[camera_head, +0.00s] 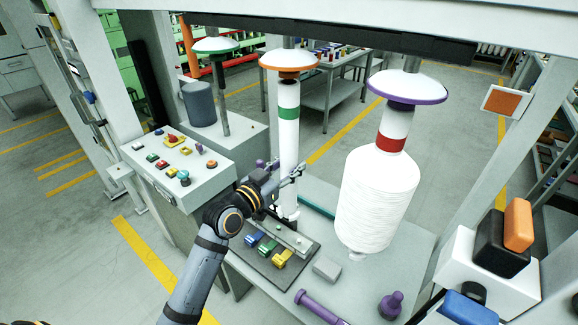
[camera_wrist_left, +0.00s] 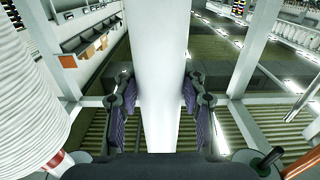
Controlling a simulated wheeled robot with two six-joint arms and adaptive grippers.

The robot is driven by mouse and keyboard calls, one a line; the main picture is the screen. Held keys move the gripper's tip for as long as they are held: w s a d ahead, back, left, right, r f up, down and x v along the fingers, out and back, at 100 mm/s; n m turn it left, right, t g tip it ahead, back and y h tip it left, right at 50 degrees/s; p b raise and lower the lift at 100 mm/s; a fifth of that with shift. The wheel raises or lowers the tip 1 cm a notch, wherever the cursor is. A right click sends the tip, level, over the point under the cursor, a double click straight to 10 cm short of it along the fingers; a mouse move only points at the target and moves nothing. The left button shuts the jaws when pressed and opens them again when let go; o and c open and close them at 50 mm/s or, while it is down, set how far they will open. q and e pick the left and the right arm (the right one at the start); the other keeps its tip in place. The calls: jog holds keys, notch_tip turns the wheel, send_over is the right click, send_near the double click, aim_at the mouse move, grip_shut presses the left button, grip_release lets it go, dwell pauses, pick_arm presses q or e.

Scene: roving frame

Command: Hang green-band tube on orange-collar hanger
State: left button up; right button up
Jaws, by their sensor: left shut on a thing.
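The green-band tube (camera_head: 287,152) is slim, white and upright, with a green ring near its upper end. My left gripper (camera_head: 290,178) is shut around its lower half. In the left wrist view the tube (camera_wrist_left: 161,75) stands between the two purple-padded fingers of the left gripper (camera_wrist_left: 161,110). The orange-collar hanger (camera_head: 289,60) is right above the tube in the head view. The tube's top end meets the underside of the collar in the picture; I cannot tell whether it is engaged. My right gripper is not in view.
A purple-collar hanger (camera_head: 408,86) holds a large white wound bobbin (camera_head: 378,200) with a red band, close to the right. A green-collar hanger (camera_head: 215,45) is empty at left. A button console (camera_head: 180,165), coloured clips (camera_head: 268,248) and a purple spindle (camera_head: 318,306) lie below.

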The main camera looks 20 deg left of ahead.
pick_arm(q)
jog(key=shift+r+p, duration=0.8)
jog(key=shift+r, duration=0.35)
jog(key=o, duration=1.4)
jog(key=o, duration=0.7)
jog(key=shift+f, duration=0.1)
